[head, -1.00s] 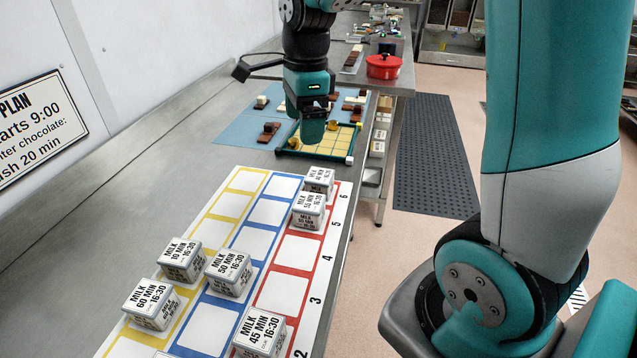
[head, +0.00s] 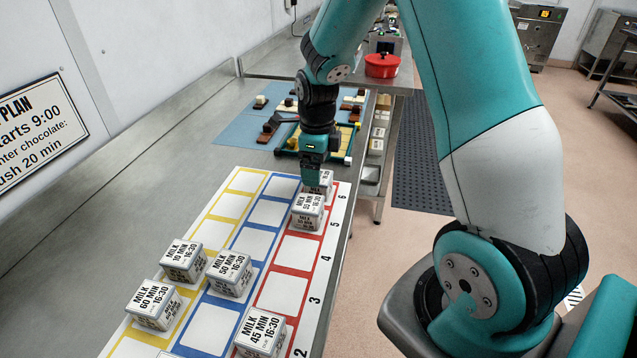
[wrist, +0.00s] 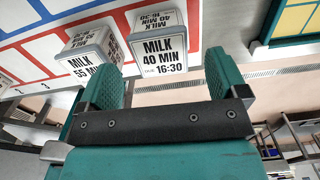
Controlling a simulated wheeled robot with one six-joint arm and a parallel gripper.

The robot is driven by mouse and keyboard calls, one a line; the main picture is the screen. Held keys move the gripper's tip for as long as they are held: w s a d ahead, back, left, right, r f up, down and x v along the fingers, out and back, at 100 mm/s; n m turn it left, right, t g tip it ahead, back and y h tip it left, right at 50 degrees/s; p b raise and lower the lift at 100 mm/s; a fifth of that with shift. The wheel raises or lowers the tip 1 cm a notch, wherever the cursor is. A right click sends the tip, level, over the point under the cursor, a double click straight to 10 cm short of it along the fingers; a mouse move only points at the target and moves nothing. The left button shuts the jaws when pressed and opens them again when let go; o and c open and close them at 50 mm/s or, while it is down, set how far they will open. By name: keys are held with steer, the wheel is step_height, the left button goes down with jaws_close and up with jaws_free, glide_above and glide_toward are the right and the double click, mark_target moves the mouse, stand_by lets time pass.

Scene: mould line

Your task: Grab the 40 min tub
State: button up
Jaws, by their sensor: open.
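The 40 min tub (wrist: 160,45) is a small white box labelled "MILK 40 MIN 16:30". In the wrist view it sits just beyond the gap between the fingers of my gripper (wrist: 165,82), which are open and empty. In the head view the tub (head: 322,186) is at the far end of the red column, mostly hidden by my gripper (head: 312,180), which hangs over it. The 55 min tub (wrist: 90,58) stands close beside it, near my left fingertip in the wrist view, and also shows in the head view (head: 307,211).
Other milk tubs stand nearer on the coloured grid mat (head: 252,216): 10 min (head: 183,259), 50 min (head: 229,273), 60 min (head: 154,304) and 45 min (head: 261,334). A green-framed tray (head: 346,158) lies just past the mat. A red pot (head: 382,65) is farther back.

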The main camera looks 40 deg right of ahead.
steer(key=shift+s+d+f+p, duration=0.1)
steer(key=shift+f+p, duration=0.25)
steer(key=shift+f, duration=1)
steer(key=shift+s+f+p, duration=0.1)
steer(key=shift+f+p, duration=0.25)
steer(key=shift+f, duration=0.95)
steer(key=shift+w, duration=0.1)
steer(key=c, duration=1.1)
